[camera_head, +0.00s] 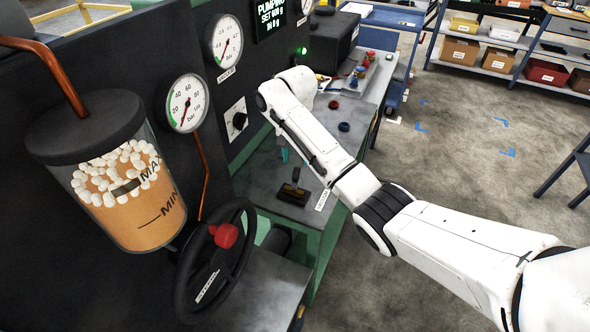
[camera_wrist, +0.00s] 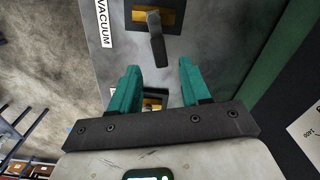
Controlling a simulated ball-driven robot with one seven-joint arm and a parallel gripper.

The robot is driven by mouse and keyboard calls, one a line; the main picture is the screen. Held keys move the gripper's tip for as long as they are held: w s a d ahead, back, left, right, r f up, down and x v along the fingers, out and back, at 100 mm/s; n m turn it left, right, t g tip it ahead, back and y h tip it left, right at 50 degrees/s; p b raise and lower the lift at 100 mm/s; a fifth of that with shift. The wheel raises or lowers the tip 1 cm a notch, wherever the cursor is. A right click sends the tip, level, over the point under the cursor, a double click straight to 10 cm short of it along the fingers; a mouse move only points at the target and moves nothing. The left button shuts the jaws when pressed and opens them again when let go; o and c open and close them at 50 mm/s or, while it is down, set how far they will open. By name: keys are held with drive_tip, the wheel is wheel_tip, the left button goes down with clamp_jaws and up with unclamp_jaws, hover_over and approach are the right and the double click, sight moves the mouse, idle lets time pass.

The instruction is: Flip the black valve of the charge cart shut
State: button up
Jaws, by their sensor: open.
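A black valve lever (camera_wrist: 156,38) rises from a brass body in a dark recess of the grey top, beside a label reading VACUUM (camera_wrist: 103,22). In the head view a black lever on a brass-edged base (camera_head: 292,193) stands up from the cart top, with a white label beside it. My gripper (camera_wrist: 160,68) is open, its two teal fingers apart and empty, with that lever beyond the fingertips. In the head view only a bit of a teal finger (camera_head: 284,155) shows beneath my white arm. A second brass piece (camera_wrist: 153,103) shows between the fingers, mostly hidden.
Gauges (camera_head: 187,103) and a black dial (camera_head: 239,121) sit on the dark panel behind. Small coloured parts lie farther along the top. The floor at right is largely clear.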

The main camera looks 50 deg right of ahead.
sight(296, 173)
drive_tip(key=shift+f, duration=2.7)
drive_tip(key=shift+c, duration=0.2)
clamp_jaws()
